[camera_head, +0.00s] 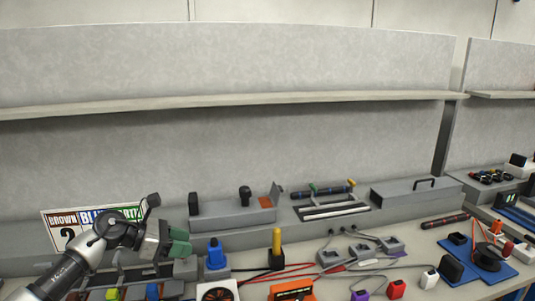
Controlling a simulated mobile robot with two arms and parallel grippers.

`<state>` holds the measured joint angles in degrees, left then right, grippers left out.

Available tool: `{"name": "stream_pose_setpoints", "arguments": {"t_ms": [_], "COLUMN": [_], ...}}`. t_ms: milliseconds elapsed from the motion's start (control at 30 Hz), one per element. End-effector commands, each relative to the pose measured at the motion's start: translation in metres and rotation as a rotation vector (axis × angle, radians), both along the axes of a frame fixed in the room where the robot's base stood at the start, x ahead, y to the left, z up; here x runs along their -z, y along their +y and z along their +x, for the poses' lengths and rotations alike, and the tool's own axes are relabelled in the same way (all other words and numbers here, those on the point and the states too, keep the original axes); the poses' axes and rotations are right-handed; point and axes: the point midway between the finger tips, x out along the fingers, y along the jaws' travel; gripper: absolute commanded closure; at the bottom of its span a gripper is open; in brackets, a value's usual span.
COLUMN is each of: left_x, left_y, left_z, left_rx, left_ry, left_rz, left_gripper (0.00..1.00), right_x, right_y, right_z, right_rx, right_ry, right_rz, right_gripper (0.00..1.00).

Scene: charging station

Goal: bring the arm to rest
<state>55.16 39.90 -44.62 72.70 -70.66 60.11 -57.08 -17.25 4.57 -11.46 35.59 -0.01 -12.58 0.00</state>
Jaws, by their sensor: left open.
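My left arm comes in from the lower left. I see nothing held between the fingers. The arm covers part of a sign (62,218) with brown, blue and green labels. My right gripper is not in view.
A blue-topped part (214,254) and a yellow-handled part (277,248) stand close to the right of the gripper. Red cables, grey connectors (360,251) and an orange device (292,290) lie on the bench.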

Motion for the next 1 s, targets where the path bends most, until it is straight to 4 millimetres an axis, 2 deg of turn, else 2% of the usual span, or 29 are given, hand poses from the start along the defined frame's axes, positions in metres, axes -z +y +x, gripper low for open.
{"name": "stream_pose_setpoints", "arguments": {"t_ms": [33, 100, 200, 300, 467, 567, 667, 767, 800, 933, 967, 1000], "left_x": [0.007, 0.006, 0.003, 0.003, 0.019, 0.042, 0.074, 0.11, 0.124, 0.16, 0.166, 0.172], "left_y": [-0.029, -0.058, -0.083, -0.092, -0.079, -0.06, -0.04, -0.022, -0.016, -0.004, -0.002, -0.001], "left_z": [-0.008, -0.016, -0.028, -0.04, -0.062, -0.082, -0.111, -0.149, -0.168, -0.227, -0.239, -0.255], "left_rx": [-0.033, -0.108, -0.237, -0.389, -0.679, -0.893, -1.132, -1.4, -1.513, -1.857, 1.849, 1.836], "left_ry": [0.025, 0.068, 0.167, 0.302, 0.57, 0.761, 0.956, 1.147, 1.222, 1.408, -1.38, -1.346], "left_rz": [-0.133, -0.33, -0.613, -0.891, -1.305, -1.539, -1.746, -1.919, -1.979, -2.104, 2.035, 1.95], "left_gripper": [0.57, 0.57, 0.57, 0.57, 0.57, 0.57, 0.57, 0.57, 0.57, 0.57, 0.57, 0.57], "right_x": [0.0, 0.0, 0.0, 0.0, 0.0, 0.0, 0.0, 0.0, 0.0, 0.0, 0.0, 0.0], "right_y": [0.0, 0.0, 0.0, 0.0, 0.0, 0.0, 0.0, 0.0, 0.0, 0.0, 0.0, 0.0], "right_z": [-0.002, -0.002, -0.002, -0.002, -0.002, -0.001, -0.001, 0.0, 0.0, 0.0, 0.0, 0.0], "right_rx": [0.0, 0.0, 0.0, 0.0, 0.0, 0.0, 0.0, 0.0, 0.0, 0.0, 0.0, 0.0], "right_ry": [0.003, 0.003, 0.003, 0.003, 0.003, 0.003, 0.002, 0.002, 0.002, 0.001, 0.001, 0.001], "right_rz": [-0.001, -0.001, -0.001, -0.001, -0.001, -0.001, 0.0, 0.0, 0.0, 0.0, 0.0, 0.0], "right_gripper": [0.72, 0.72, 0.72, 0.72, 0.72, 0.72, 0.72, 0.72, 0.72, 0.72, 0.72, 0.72]}}
